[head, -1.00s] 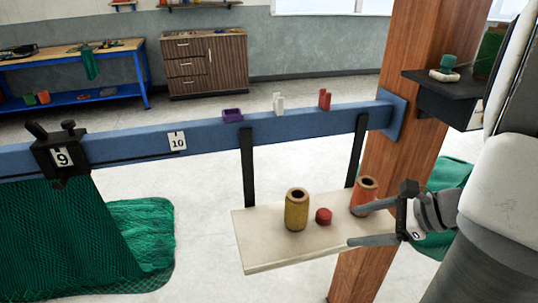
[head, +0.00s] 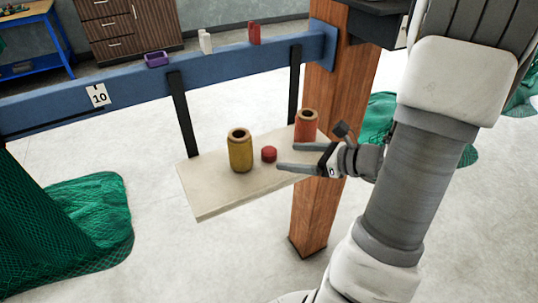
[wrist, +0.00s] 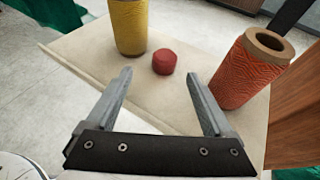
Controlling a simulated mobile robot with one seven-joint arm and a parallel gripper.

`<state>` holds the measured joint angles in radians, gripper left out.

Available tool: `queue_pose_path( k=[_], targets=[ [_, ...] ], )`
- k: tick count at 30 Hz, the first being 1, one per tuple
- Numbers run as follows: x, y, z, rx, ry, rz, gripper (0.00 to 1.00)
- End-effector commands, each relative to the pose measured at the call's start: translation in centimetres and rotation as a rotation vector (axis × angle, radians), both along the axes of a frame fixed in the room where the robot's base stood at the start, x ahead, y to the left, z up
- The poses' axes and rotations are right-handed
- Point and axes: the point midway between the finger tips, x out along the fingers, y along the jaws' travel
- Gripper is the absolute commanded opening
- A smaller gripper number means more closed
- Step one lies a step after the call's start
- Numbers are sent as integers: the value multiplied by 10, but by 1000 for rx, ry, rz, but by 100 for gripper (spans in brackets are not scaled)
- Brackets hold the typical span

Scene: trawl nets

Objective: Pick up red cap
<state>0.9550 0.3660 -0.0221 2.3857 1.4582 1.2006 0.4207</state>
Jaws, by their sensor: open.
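The red cap (head: 269,154) is a small round red piece on the pale hanging shelf (head: 205,200), between a yellow twine spool (head: 240,152) and an orange twine spool (head: 306,127). My gripper (head: 285,158) is open and empty, to the right of the cap, its fingers pointing left towards it. In the wrist view the cap (wrist: 164,62) is ahead of the fingertips, within the gap between them and apart from both. The open gripper (wrist: 162,80) shows below it. The orange spool (wrist: 250,68) is close beside the right finger.
The yellow spool (wrist: 130,25) stands beyond the left fingertip. Dark straps (head: 183,115) join the shelf to a blue beam (head: 225,62) carrying a purple tray (head: 157,59). A wooden post (head: 335,110) stands behind the shelf. The shelf's left front is clear.

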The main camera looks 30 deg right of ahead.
Motion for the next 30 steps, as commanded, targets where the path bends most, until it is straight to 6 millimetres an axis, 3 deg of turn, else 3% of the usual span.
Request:
queue_pose_path(
  k=[8, 16, 25, 30],
  targets=[
    [18, 8, -11, 0, 1, 2, 87],
    [49, 21, -28, 0, 1, 2, 87],
    [53, 23, -29, -1, 1, -1, 87],
    [52, 23, -29, -1, 1, -1, 56]
  ],
)
